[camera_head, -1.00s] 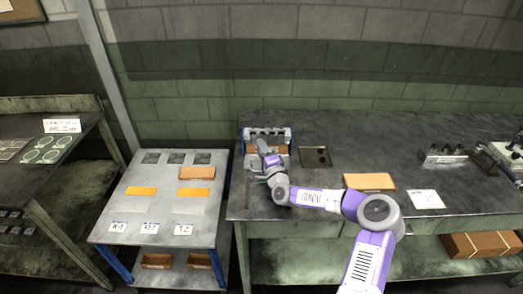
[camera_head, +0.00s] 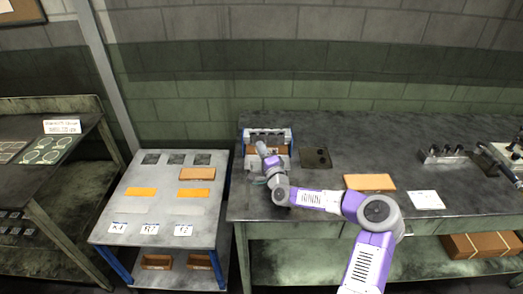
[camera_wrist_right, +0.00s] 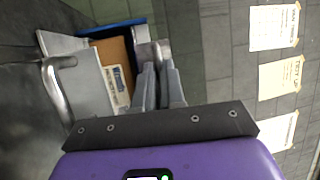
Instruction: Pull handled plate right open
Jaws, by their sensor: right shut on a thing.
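The bolt former (camera_head: 287,136) stands at the left end of the long dark bench, a grey frame with blue parts and brown inside. My right gripper (camera_head: 262,148) reaches its front left part. In the right wrist view my right gripper (camera_wrist_right: 158,75) is shut on a grey metal handle (camera_wrist_right: 148,52), beside a brown block (camera_wrist_right: 118,72) with a printed label. A second curved grey handle (camera_wrist_right: 58,88) sits on a light grey plate (camera_wrist_right: 88,88) to the left in that view, apart from the fingers. The fingers hide part of the gripped handle and its plate. My left gripper is not in view.
A dark plate with holes (camera_head: 316,158) lies right of the former. An orange-brown block (camera_head: 369,182) and a white card (camera_head: 426,200) lie further right. A lower grey table (camera_head: 160,205) with orange pieces and labels stands left, across a narrow gap.

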